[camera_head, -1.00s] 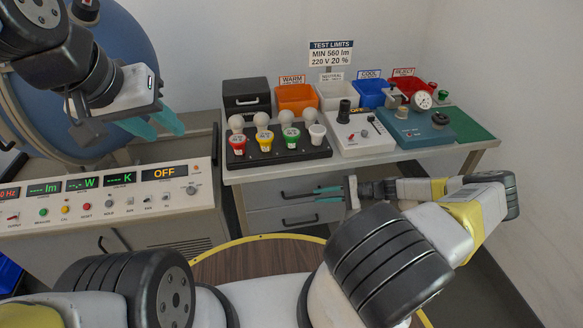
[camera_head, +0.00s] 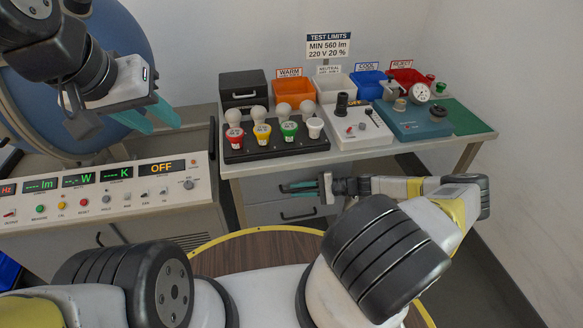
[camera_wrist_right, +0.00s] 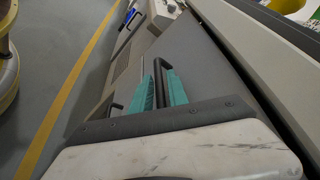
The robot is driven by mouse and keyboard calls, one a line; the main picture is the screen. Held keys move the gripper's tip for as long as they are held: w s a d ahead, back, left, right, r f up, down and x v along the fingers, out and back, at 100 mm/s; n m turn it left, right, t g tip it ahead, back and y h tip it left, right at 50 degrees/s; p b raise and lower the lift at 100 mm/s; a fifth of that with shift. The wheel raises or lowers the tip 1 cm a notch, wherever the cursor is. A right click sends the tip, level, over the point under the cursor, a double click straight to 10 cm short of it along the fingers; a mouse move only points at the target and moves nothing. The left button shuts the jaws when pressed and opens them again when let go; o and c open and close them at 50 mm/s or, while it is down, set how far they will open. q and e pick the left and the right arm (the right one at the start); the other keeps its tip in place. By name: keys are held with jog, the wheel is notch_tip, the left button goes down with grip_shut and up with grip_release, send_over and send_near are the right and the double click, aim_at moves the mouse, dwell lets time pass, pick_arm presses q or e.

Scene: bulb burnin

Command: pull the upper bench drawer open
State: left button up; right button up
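The grey bench drawers are stacked under the bench top. The upper bench drawer (camera_head: 262,187) looks closed, with a dark bar handle; the lower drawer (camera_head: 330,210) below it is closed too. My right gripper (camera_head: 304,187) is at the upper handle, its teal fingers pointing left. In the right wrist view the dark handle bar (camera_wrist_right: 159,75) runs between the two teal fingers. They lie close on either side of it; I cannot tell whether they clamp it. My left gripper (camera_head: 150,117) is open and empty, high at the left above the console.
The bench top (camera_head: 400,150) carries a bulb rack (camera_head: 275,148), several bins and test instruments. The console (camera_head: 110,200) stands to the left of the drawers. A round wooden surface with a yellow rim (camera_head: 255,245) is in front. Floor is free at the right.

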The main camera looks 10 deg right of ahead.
grip_shut()
dwell(1.3)
